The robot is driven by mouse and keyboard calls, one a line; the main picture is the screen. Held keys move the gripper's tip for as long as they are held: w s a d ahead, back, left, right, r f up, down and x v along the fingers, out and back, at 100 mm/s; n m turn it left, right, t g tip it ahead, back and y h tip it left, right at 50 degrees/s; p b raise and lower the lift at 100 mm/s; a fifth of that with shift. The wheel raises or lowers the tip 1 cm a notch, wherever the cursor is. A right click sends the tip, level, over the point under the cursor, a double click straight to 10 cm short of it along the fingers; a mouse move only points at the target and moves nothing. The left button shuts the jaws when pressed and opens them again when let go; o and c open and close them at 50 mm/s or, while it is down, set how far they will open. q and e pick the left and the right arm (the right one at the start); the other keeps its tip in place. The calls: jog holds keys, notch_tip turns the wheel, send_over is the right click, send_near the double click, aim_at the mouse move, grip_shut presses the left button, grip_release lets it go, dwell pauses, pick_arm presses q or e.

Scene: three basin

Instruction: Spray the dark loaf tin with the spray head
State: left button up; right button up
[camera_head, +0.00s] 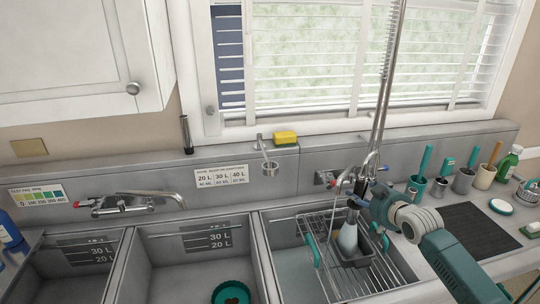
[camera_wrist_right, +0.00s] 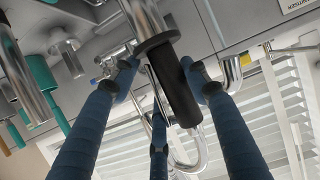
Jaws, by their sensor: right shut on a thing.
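The dark loaf tin (camera_head: 354,260) sits in the wire rack in the right basin. My right gripper (camera_head: 362,194) is above the tin and shut on the spray head. In the right wrist view its fingers close around the black grip of the spray head (camera_wrist_right: 182,98), below a metal collar. A pale, cone-shaped patch (camera_head: 348,238) stands between the spray head and the tin; I cannot tell whether it is water or a solid thing. The gripper hides part of the spray head in the head view. My left gripper is not in view.
The wire rack (camera_head: 312,232) has teal handles. A teal round thing (camera_head: 232,293) lies in the middle basin. A tall metal hose riser (camera_head: 387,80) rises behind my gripper. Several brushes in holders stand right, beside a dark mat (camera_head: 478,232). A yellow sponge (camera_head: 285,137) lies on the ledge.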

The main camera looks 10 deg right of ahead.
jog(key=shift+s+r, duration=0.2)
jog(key=shift+r, duration=0.05)
jog(key=s+p, duration=0.3)
jog(key=s, duration=0.1)
jog(key=shift+s+p, duration=0.3)
jog(key=shift+s, duration=0.05)
jog(key=shift+w+f, duration=0.1)
jog(key=shift+f, duration=0.05)
